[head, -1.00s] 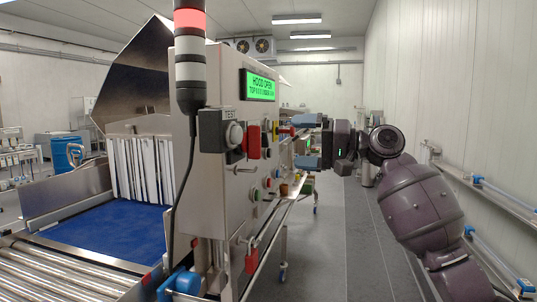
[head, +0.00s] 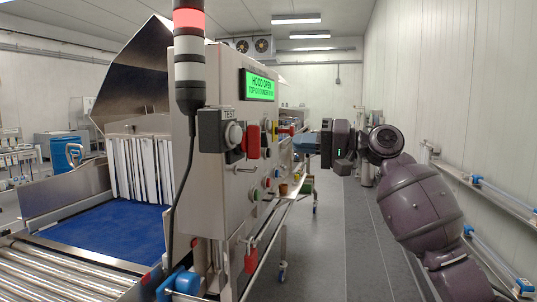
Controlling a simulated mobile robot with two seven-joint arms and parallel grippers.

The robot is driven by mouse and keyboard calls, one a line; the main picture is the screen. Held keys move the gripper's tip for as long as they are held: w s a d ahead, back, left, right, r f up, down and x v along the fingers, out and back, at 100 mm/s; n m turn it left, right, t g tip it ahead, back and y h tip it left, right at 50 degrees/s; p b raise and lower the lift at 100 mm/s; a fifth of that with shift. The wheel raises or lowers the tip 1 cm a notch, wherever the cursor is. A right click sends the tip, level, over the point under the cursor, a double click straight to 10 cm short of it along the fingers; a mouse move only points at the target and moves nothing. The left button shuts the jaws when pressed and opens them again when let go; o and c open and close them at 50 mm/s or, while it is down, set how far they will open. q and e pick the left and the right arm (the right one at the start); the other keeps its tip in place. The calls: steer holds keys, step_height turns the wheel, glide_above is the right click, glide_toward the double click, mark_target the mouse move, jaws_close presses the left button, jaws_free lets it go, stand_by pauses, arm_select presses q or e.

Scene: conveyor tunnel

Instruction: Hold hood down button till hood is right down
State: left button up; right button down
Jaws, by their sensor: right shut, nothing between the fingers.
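The steel hood (head: 140,78) stands raised and tilted over the tunnel mouth at the left. The grey control box (head: 205,190) beside it has a green display (head: 258,86) reading "HOOD OPEN", with a smaller line below. Its right face, seen steeply from the side, carries several buttons and switches, including a red one (head: 253,143). I cannot tell which is the hood down button. My right gripper (head: 298,144) is shut and empty, its fingertips pointing left towards that face. Whether it touches anything is unclear. My left gripper is out of view.
A signal tower (head: 189,60) with its red section lit stands in front of the control box. White strip curtains (head: 140,168) hang above a blue belt (head: 110,235), with rollers (head: 60,280) nearer. The grey floor (head: 320,250) right of the box is open up to the wall rails.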

stand_by(1.1)
steer(key=s+d+f+m+t+h, duration=0.1)
steer(key=d+f+m+t+h, duration=0.2)
steer(key=f, duration=1.4)
steer(key=s+d+f+m+t+h, duration=0.1)
steer(key=d+f+t+h, duration=0.25)
steer(key=f, duration=1.45)
steer(key=s+d+f+h, duration=0.4)
steer(key=s+f, duration=0.6)
steer(key=f, duration=0.1)
steer(key=s+d+f+h, duration=0.4)
steer(key=s+f, duration=0.5)
steer(key=f, duration=0.2)
steer(key=s+d+f+n+h, duration=0.1)
steer(key=s+f, duration=0.1)
steer(key=s, duration=0.6)
steer(key=s+d+f+n+h, duration=0.1)
steer(key=s+f+n+h, duration=0.1)
steer(key=s, duration=0.7)
steer(key=shift+s+d+f+g, duration=0.2)
steer(key=shift+d+f+g, duration=0.25)
steer(key=shift+f, duration=0.1)
